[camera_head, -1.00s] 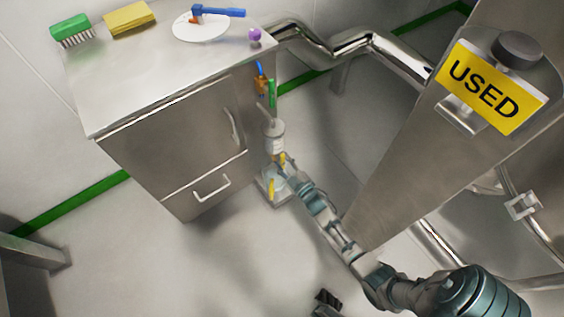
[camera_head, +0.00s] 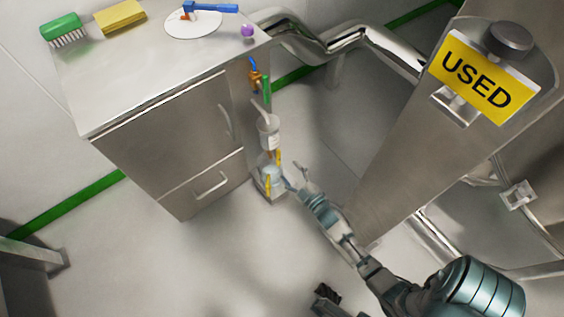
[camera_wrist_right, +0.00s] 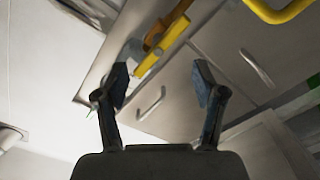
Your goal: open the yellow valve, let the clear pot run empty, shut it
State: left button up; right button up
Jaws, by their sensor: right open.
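The clear pot (camera_head: 269,131), a pale cylinder with a white label, hangs beside the cabinet's right side in the head view. Its fill level is too small to tell. Below it is the valve's yellow lever (camera_head: 279,157), also seen in the right wrist view (camera_wrist_right: 163,47), attached to an orange-brown body (camera_wrist_right: 166,24). The lever appears to point down. My right gripper (camera_head: 297,175) is open and empty, just right of and below the lever, apart from it. In the wrist view its fingers (camera_wrist_right: 163,84) are spread, with the lever beyond them. My left gripper is not in view.
A clear vessel with a yellow handle (camera_head: 267,184) stands on the floor under the pot. The steel cabinet (camera_head: 165,150) is to the left, with a brush, sponge and white disc on top. A large steel column with a USED sign (camera_head: 476,78) stands to the right.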

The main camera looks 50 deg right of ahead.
jog(key=v, duration=0.4)
jog(key=shift+s, duration=0.2)
dwell(0.3)
